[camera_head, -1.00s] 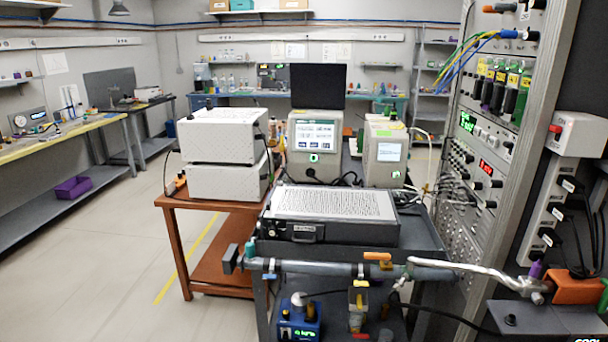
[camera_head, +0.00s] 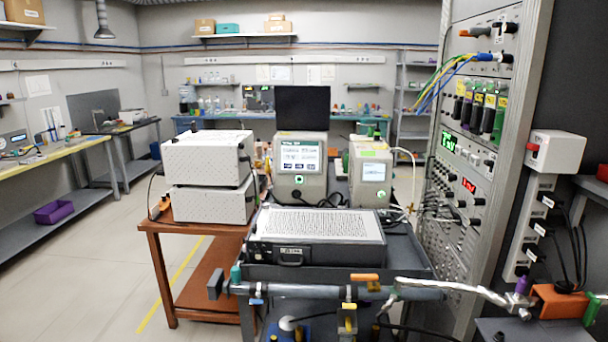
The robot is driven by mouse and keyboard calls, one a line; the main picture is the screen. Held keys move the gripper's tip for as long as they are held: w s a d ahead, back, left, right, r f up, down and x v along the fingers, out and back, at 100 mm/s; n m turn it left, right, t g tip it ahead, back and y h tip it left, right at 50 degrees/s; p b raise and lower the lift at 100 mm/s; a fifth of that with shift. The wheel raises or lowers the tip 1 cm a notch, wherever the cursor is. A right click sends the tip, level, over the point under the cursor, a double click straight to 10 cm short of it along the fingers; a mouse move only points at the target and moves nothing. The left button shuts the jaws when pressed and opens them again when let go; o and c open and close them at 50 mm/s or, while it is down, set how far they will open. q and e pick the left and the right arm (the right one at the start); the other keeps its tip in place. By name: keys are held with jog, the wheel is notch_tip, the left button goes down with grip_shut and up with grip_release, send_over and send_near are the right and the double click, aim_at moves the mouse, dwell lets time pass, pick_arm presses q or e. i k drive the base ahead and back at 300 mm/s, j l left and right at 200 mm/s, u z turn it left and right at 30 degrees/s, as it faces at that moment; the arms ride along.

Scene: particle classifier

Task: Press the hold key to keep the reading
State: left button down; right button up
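A grey instrument (camera_head: 299,180) with a lit screen (camera_head: 299,154) stands on the cart behind the flat black case. A small green-lit round key (camera_head: 298,179) shows below the screen. A second, narrower instrument (camera_head: 371,195) with a smaller lit screen (camera_head: 374,172) stands to its right. No label reading hold is legible, so I cannot tell which key is the hold key. Neither of my grippers is in view.
A dark cart (camera_head: 400,248) carries the black case (camera_head: 314,254). White stacked boxes (camera_head: 208,158) stand on a brown table (camera_head: 190,228) to the left. A rack (camera_head: 470,140) with cables stands at right. A horizontal pipe (camera_head: 300,291) crosses the front. Floor is free at left.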

aim_at(466, 154)
jog(key=j+z, duration=0.1)
jog(key=z, duration=0.25)
jog(key=i+j+z, duration=0.1)
jog(key=z, duration=0.25)
jog(key=j+z, duration=0.15)
jog(key=z, duration=0.2)
jog(key=j+z, duration=0.25)
jog(key=j, duration=0.2)
jog(key=i+j+z, duration=0.1)
jog(key=j+z, duration=0.15)
jog(key=j, duration=0.2)
jog(key=j+z, duration=0.1)
jog(key=j, duration=0.65)
jog(key=k+j, duration=0.1)
jog(key=j, duration=0.7)
jog(key=z, duration=0.05)
